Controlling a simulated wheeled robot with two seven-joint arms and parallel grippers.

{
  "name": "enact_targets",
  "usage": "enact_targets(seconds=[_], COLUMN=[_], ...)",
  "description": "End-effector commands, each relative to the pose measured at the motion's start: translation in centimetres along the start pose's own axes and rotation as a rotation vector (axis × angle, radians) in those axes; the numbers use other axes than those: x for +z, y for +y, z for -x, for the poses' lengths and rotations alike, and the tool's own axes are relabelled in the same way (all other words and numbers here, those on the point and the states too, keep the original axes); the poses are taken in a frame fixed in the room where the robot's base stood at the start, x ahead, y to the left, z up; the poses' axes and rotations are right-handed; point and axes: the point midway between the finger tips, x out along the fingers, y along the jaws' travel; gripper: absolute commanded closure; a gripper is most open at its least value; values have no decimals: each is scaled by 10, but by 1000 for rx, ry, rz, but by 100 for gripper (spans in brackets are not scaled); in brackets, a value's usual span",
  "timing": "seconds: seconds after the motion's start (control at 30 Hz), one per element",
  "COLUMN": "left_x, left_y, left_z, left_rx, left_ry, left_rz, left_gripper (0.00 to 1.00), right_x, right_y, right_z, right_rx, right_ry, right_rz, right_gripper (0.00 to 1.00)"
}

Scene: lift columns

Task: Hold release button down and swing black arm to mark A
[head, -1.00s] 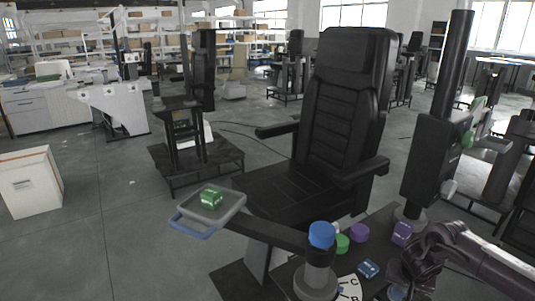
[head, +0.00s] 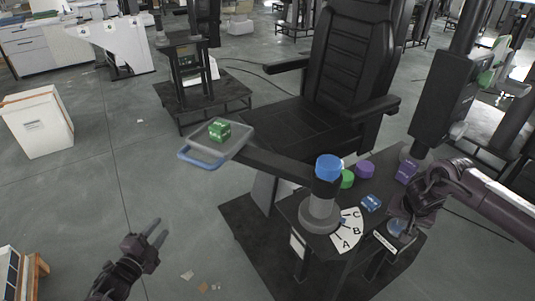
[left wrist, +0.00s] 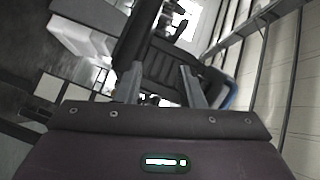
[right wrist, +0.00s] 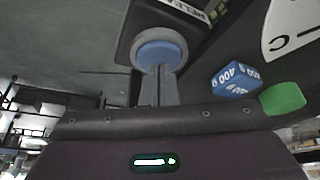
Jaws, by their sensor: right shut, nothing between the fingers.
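The black arm (head: 278,165) runs left from a grey post with a blue cap (head: 328,168) to a grey tray with a blue handle (head: 199,159). A green cube (head: 220,129) sits on the tray. A white scale (head: 347,234) at the post's foot shows C, B and A, with A nearest the front. The blue release button (right wrist: 160,54) is in a grey ring. My right gripper (right wrist: 158,68) is shut and empty, fingertips over the button's edge; I cannot tell whether it is pressed. My left gripper (head: 161,232) is open and empty, low at left, away from the arm.
A blue block (head: 371,203), green disc (head: 347,179), purple disc (head: 365,169) and purple block (head: 405,171) lie on the black bench. A black seat (head: 290,130) stands behind the arm. A white box (head: 37,122) stands at left.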

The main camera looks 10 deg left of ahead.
Motion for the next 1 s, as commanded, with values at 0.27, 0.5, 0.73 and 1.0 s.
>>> enact_targets(seconds=[0.27, 0.5, 0.73, 1.0], left_x=[-86, -103, -114, -128], left_y=[-113, -131, -139, -148], left_z=[-5, -14, -48, -91], left_rx=[-220, -258, -259, -256], left_ry=[246, 281, 278, 278], left_rz=[-253, -289, -287, -287], left_gripper=[65, 65, 65, 65], right_x=[2, 2, 2, 2], right_y=[0, 0, 0, 0], right_z=[-1, -1, -1, -1], right_rx=[1, 1, 1, 1], right_ry=[-4, -4, -4, -3], right_rz=[2, 2, 2, 2], right_gripper=[100, 100, 100, 100])
